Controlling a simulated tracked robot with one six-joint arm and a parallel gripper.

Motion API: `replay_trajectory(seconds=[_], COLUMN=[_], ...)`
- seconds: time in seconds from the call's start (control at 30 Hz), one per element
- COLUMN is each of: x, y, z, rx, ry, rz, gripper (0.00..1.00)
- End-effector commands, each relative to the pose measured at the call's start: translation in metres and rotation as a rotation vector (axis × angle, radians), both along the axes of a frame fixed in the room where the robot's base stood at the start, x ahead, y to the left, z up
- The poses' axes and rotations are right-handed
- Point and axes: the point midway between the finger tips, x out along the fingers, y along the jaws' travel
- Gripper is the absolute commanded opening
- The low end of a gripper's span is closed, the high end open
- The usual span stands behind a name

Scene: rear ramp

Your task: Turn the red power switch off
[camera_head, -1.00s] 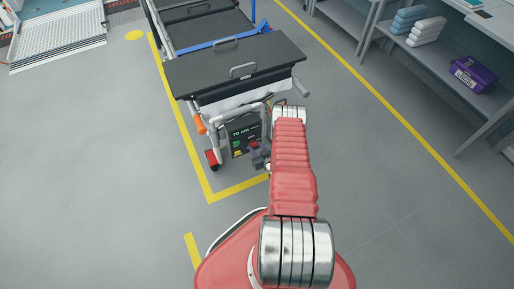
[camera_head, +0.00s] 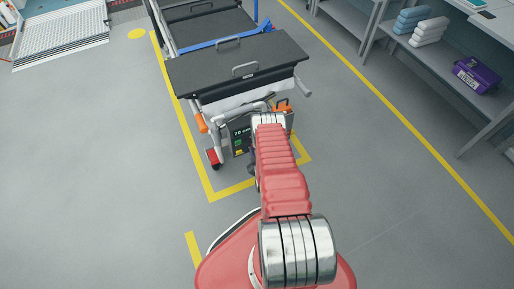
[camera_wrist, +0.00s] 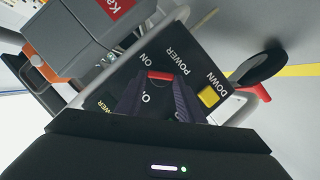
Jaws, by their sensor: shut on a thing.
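The red power switch (camera_wrist: 160,76) is a small red piece on a black control panel (camera_wrist: 118,82), seen in the wrist view between my fingertips. The labels "ON" and "POWER" stand beside it, and part of another label is covered by my fingers. My gripper (camera_wrist: 158,90) has its two dark ridged fingers on either side of the switch, closed on it. In the head view, the panel (camera_head: 238,141) shows its left part with green and yellow marks at the end of the stretcher cart. My arm hides its right part, the switch and my gripper.
A yellow button (camera_wrist: 209,96) marked "DOWN" is near my right finger. A grey box (camera_wrist: 90,35) sits beside the panel. The black-topped cart (camera_head: 205,75) stands inside yellow floor lines. Shelves (camera_head: 440,70) are at the right. The floor at left is clear.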

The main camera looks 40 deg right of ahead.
Motion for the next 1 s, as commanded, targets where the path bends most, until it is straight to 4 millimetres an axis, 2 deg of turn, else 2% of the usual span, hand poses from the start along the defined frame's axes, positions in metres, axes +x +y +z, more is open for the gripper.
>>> replay_trajectory(seconds=[0.6, 1.0], x=[0.002, 0.002], y=[0.009, 0.010], z=[-0.010, -0.014], rx=[-0.555, -0.788], ry=[0.164, 0.235], rz=[0.005, 0.009], gripper=[0.12, 0.12])
